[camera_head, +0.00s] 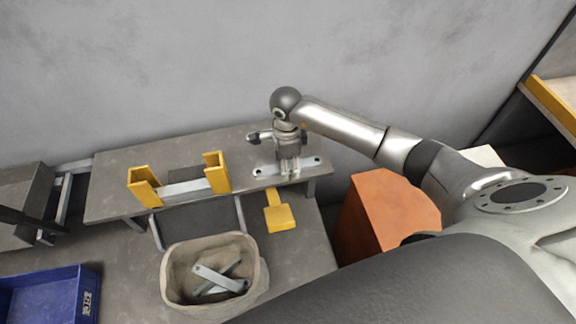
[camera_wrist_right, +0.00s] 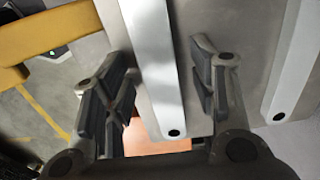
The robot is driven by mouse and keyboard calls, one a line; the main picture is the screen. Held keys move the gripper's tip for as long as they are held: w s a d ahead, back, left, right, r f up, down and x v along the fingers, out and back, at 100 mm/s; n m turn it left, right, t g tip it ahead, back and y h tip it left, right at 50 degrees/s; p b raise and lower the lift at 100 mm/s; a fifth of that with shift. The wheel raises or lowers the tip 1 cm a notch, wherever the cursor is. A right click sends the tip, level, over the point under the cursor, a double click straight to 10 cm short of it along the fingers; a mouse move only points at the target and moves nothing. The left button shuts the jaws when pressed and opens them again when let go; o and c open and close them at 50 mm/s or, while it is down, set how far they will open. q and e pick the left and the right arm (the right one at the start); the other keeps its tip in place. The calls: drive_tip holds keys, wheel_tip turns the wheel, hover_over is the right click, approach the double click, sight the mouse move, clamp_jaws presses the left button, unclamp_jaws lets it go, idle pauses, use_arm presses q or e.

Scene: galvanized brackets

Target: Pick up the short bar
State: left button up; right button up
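A flat silver bar (camera_head: 312,161) with a hole near its end lies on the raised grey shelf, under my right gripper (camera_head: 289,168). In the right wrist view my right gripper (camera_wrist_right: 160,88) is open, with its dark finger pads on either side of a silver bar (camera_wrist_right: 155,60). Gaps show between the pads and that bar. A second holed bar (camera_wrist_right: 298,65) lies to the right of the fingers there. Another bar (camera_head: 185,187) sits between yellow brackets (camera_head: 146,186) on the shelf. I cannot tell for certain which bar is the short one. My left gripper is not in view.
A beige bin (camera_head: 173,275) holding loose bars stands in front of the shelf. A yellow piece (camera_head: 280,217) lies right of it. A blue crate (camera_head: 50,285) is at lower left. An orange-red block (camera_head: 385,215) stands right of the shelf. The wall rises close behind.

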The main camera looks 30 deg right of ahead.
drive_tip(key=c, duration=0.5)
clamp_jaws()
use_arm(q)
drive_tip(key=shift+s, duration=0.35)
